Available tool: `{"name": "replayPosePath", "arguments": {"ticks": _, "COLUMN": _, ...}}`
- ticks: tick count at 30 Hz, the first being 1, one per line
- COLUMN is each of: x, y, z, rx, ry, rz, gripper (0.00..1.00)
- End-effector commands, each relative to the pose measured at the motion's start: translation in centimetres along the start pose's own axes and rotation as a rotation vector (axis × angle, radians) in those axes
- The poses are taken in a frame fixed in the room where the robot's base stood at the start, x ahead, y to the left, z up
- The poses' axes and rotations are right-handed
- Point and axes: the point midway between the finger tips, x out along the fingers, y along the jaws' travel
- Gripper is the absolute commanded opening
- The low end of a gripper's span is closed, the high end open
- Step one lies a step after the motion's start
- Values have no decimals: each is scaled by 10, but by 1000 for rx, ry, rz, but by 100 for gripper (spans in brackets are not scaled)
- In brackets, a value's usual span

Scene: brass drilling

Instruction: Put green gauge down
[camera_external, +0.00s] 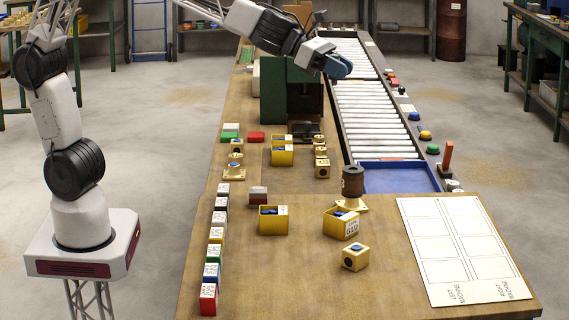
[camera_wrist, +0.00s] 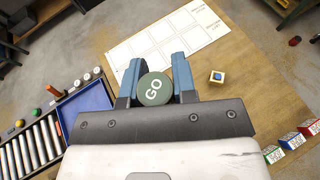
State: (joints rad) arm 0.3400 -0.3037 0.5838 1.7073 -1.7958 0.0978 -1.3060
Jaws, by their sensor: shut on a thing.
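The green gauge (camera_wrist: 154,90) is a round dark green piece marked "GO". In the wrist view it sits between the two blue fingers of my gripper (camera_wrist: 155,82), which is shut on it. In the external view my gripper (camera_external: 338,68) is high over the far part of the bench, near the roller conveyor; the gauge cannot be made out there. A white board with outlined cells (camera_external: 465,250) lies flat at the bench's near right. It also shows in the wrist view (camera_wrist: 165,38), beyond the fingertips.
A roller conveyor (camera_external: 375,110) runs to a blue tray (camera_external: 400,178), with buttons along its right side. A dark green machine (camera_external: 290,90) stands left of it. Yellow boxes (camera_external: 272,220), a brown cylinder (camera_external: 352,180) and a row of coloured blocks (camera_external: 212,270) occupy the bench.

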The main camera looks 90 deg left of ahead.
Motion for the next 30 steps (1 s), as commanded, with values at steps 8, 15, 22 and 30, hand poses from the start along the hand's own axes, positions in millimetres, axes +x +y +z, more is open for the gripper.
{"name": "replayPosePath", "arguments": {"ticks": 8, "x": 4, "y": -4, "z": 1, "rx": -12, "ry": 0, "rz": 35, "gripper": 1}}
{"name": "replayPosePath", "arguments": {"ticks": 15, "x": 6, "y": -7, "z": 2, "rx": -24, "ry": 0, "rz": 63, "gripper": 1}}
{"name": "replayPosePath", "arguments": {"ticks": 22, "x": 8, "y": -10, "z": 3, "rx": -34, "ry": 1, "rz": 86, "gripper": 1}}
{"name": "replayPosePath", "arguments": {"ticks": 30, "x": 10, "y": -14, "z": 4, "rx": -49, "ry": 0, "rz": 122, "gripper": 1}}
